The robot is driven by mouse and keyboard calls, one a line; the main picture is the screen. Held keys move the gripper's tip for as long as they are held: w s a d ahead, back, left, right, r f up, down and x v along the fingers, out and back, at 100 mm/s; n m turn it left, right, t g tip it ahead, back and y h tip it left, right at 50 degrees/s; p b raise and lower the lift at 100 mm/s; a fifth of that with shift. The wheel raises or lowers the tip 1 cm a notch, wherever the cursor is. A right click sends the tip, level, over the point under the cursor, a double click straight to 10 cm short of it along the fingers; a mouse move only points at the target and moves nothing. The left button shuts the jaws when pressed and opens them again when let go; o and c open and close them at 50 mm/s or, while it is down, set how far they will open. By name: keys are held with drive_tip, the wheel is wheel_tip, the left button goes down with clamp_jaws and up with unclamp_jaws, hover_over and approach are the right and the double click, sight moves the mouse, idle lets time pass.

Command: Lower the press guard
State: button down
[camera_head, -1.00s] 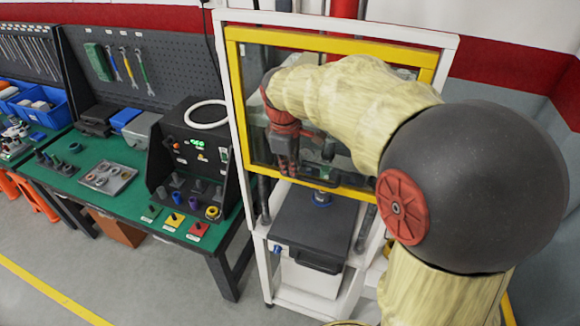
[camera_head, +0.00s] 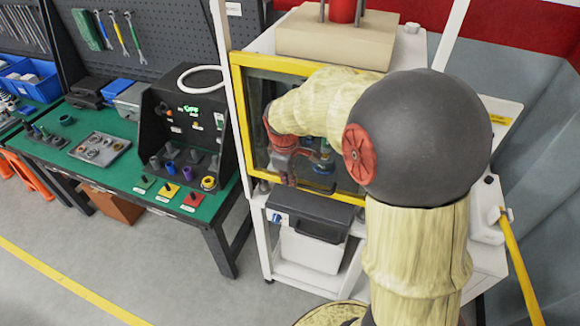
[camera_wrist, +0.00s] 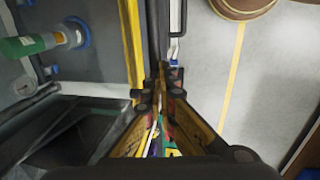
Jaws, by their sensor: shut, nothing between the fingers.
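The press guard (camera_head: 236,95) is a clear panel in a yellow frame on the white press stand. It is down over the front of the press, and its lower bar is just above the black-topped bin. In the wrist view, a yellow bar of the guard (camera_wrist: 133,40) runs beside my fingers. My gripper (camera_head: 289,181) is shut and empty in front of the panel, with its fingertips close to the lower bar. The fingertips also show in the wrist view (camera_wrist: 160,75). I cannot tell whether they touch the guard. My arm hides the guard's right part.
A beige press block (camera_head: 335,40) with a red cylinder is above the guard. A black-topped white bin (camera_head: 312,250) stands below. A green workbench (camera_head: 120,170) with a black test panel (camera_head: 190,115) is at left. Grey floor (camera_head: 130,270) is clear in front.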

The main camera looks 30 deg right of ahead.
wheel_tip(320, 180, down, 9)
drive_tip(key=b, duration=0.3)
drive_tip(key=shift+f, duration=0.2)
drive_tip(key=shift+s, duration=0.1)
wheel_tip(320, 180, up, 14)
drive_tip(key=s+a+p, duration=0.1)
drive_tip(key=a+p, duration=0.1)
drive_tip(key=p, duration=0.2)
drive_tip(key=shift+s, duration=0.15)
